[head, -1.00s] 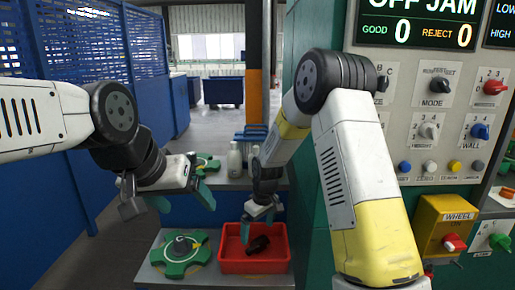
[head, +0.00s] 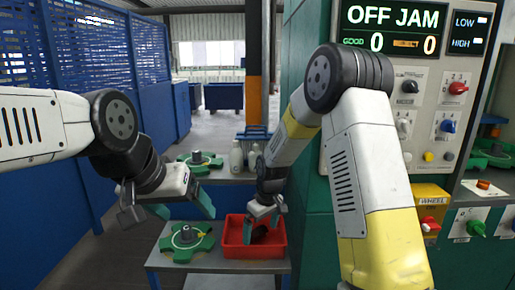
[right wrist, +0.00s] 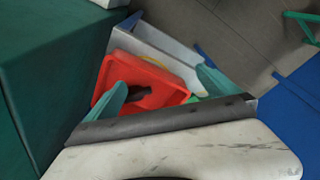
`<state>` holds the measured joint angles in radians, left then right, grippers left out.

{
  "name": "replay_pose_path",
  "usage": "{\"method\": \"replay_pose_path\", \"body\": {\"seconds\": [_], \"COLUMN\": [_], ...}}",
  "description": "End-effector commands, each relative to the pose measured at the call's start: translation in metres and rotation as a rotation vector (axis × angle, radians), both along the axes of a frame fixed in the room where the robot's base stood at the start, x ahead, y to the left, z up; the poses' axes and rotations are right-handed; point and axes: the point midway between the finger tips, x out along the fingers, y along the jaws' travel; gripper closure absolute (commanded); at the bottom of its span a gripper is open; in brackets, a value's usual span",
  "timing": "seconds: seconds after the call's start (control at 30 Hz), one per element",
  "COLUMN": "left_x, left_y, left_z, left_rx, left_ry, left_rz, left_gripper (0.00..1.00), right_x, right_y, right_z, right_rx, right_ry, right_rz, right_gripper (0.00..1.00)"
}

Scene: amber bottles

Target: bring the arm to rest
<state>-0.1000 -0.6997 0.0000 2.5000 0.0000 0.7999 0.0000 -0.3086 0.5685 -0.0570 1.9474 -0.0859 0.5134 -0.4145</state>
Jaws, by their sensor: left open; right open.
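My right gripper (head: 264,216) is open above the red bin (head: 235,250) in the head view. In the right wrist view its two teal fingers stand apart with nothing between them, and the red bin (right wrist: 165,77) shows beyond them. A dark amber bottle (head: 259,233) lies in the bin, partly hidden by the gripper; it shows dark in the right wrist view (right wrist: 138,93). My left gripper (head: 184,210) is open and empty, left of the bin and above the green star wheel.
A green star wheel (head: 187,247) lies on the low grey table (head: 205,265) left of the bin. Pale bottles (head: 236,158) and another green wheel (head: 200,160) stand on the shelf behind. The control panel (head: 425,110) with switches is at right. Blue mesh fencing (head: 90,50) is at left.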

Motion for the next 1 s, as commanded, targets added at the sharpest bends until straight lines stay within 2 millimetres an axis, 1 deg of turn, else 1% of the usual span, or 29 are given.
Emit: {"method": "replay_pose_path", "body": {"seconds": [0.17,0.27,0.37,0.47,0.57,0.6,0.67,0.7,0.77,0.8,0.87,0.9,1.0], "left_x": [0.0,0.0,0.0,0.0,0.0,0.0,0.0,0.0,0.0,0.0,0.0,0.0,0.0], "left_y": [0.0,0.0,0.0,0.0,0.0,0.0,0.0,0.0,0.0,0.0,0.0,0.0,0.0], "left_z": [0.0,0.0,0.0,0.0,0.0,0.0,0.0,0.0,0.0,0.0,0.0,0.0,0.0], "left_rx": [0.0,0.0,0.0,0.0,0.0,0.0,0.0,0.0,0.0,0.0,0.0,0.0,0.0], "left_ry": [0.0,0.0,0.0,0.0,0.0,0.0,0.0,0.0,0.0,0.0,0.0,0.0,0.0], "left_rz": [0.0,0.0,0.0,0.0,0.0,0.0,0.0,0.0,0.0,0.0,0.0,0.0,0.0], "left_gripper": [0.21,0.21,0.21,0.21,0.21,0.21,0.21,0.21,0.21,0.21,0.21,0.21,0.21], "right_x": [-0.006,-0.012,-0.02,-0.033,-0.053,-0.063,-0.08,-0.092,-0.111,-0.124,-0.143,-0.157,-0.189], "right_y": [-0.01,-0.018,-0.028,-0.04,-0.056,-0.063,-0.073,-0.08,-0.089,-0.095,-0.103,-0.108,-0.118], "right_z": [0.028,0.049,0.072,0.101,0.135,0.15,0.169,0.181,0.197,0.206,0.219,0.225,0.238], "right_rx": [0.018,0.032,0.048,0.069,0.098,0.111,0.132,0.145,0.165,0.178,0.2,0.213,0.245], "right_ry": [-0.02,-0.034,-0.051,-0.073,-0.103,-0.115,-0.134,-0.146,-0.165,-0.177,-0.197,-0.209,-0.238], "right_rz": [-0.044,-0.077,-0.117,-0.165,-0.231,-0.26,-0.306,-0.336,-0.378,-0.408,-0.45,-0.476,-0.543], "right_gripper": [0.0,0.0,0.0,0.0,0.0,0.0,0.0,0.0,0.0,0.0,0.0,0.0,0.0]}}
